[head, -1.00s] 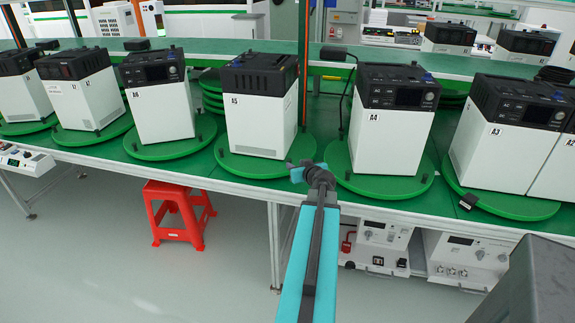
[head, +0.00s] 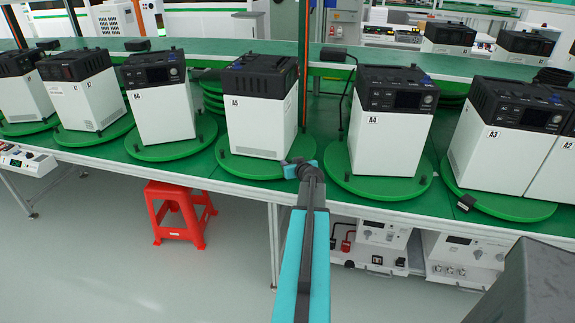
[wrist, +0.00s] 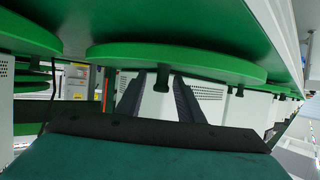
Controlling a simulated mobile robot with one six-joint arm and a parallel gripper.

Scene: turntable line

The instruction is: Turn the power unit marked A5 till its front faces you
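The power unit marked A5 (head: 255,115) stands upright on its round green turntable (head: 240,167) in the head view. A plain white side with the A5 label and a black ribbed top part faces me; no display shows on it. My gripper (head: 302,168) is at the right front rim of that turntable. In the wrist view, which looks upside down, my gripper's two dark fingers (wrist: 160,98) are spread apart. A black peg (wrist: 163,78) on a green turntable rim (wrist: 200,64) appears between them. Whether the fingers touch the peg is unclear.
The green table's front edge (head: 170,177) runs below. A red stool (head: 180,210) and white instruments (head: 375,235) sit under the table.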

